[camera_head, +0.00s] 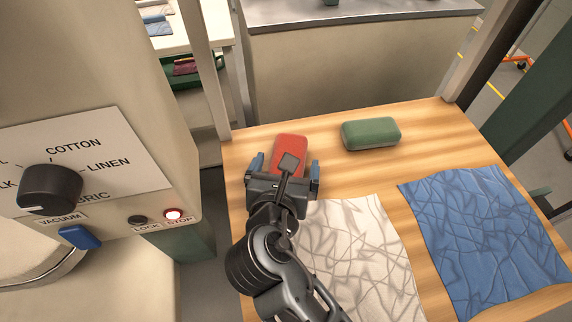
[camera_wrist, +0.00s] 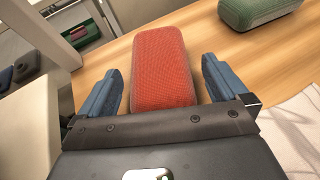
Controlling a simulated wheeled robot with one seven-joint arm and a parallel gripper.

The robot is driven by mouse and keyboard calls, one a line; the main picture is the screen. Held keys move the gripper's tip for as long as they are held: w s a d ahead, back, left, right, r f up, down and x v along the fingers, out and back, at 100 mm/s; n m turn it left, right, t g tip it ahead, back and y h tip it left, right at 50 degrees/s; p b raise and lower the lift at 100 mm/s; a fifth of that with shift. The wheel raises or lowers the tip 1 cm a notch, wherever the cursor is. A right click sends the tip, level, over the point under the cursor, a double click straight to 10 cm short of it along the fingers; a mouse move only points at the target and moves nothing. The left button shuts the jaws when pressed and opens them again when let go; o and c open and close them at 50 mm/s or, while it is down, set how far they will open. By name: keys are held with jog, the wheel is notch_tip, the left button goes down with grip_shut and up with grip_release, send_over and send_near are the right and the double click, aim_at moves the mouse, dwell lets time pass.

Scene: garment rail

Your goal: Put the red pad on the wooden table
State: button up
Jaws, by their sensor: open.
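The red pad (camera_head: 291,144) lies on the wooden table (camera_head: 440,135) near its back left corner. In the wrist view the red pad (camera_wrist: 162,62) sits between the two blue fingers, with a gap on each side. My gripper (camera_head: 287,166) is open around the pad's near part and does not visibly touch it. The gripper also shows in the wrist view (camera_wrist: 163,85). Part of the pad is hidden behind the gripper in the head view.
A green pad (camera_head: 370,133) lies to the right of the red one. A white cloth (camera_head: 362,245) and a blue cloth (camera_head: 490,240) lie on the table's front part. A machine with a fabric dial (camera_head: 50,188) stands at the left. A post (camera_head: 207,70) rises by the table's back left corner.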

jog(key=v, duration=1.1)
jog(key=shift+s+r, duration=0.1)
jog(key=shift+s, duration=0.3)
